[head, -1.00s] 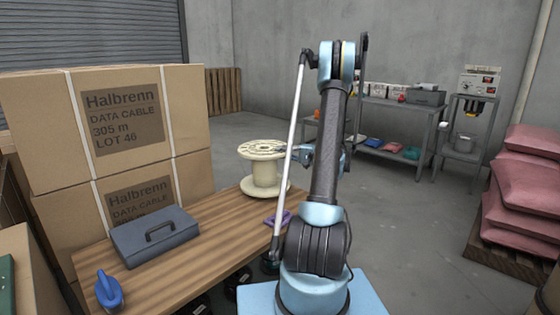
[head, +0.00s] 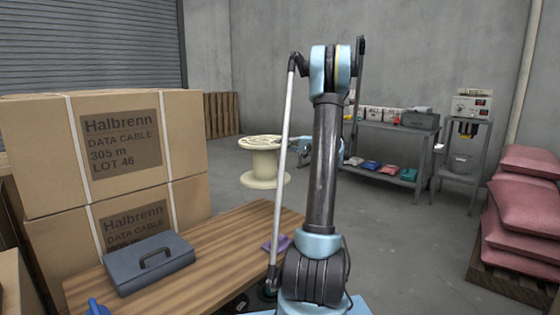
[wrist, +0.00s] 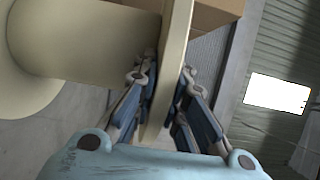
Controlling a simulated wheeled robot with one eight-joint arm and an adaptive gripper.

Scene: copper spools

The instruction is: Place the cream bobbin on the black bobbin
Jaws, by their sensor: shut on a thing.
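The cream bobbin (head: 264,162) is upright in the head view, apart from the wooden table and seen beyond its far edge. My gripper (wrist: 160,78) is shut on the rim of one flange of the bobbin, with a finger on each side, in the wrist view. The core and the other flange of the bobbin (wrist: 85,38) show at the upper left there. In the head view my gripper is partly hidden behind my arm and its rod. I cannot make out the black bobbin in any view.
The wooden table (head: 215,250) holds a grey toolbox (head: 148,264), a purple item (head: 277,243) and a blue item (head: 97,307). Large cartons (head: 120,145) stand at left. A grey bench (head: 385,150) stands behind, and pink sacks (head: 515,220) at right. Floor between is clear.

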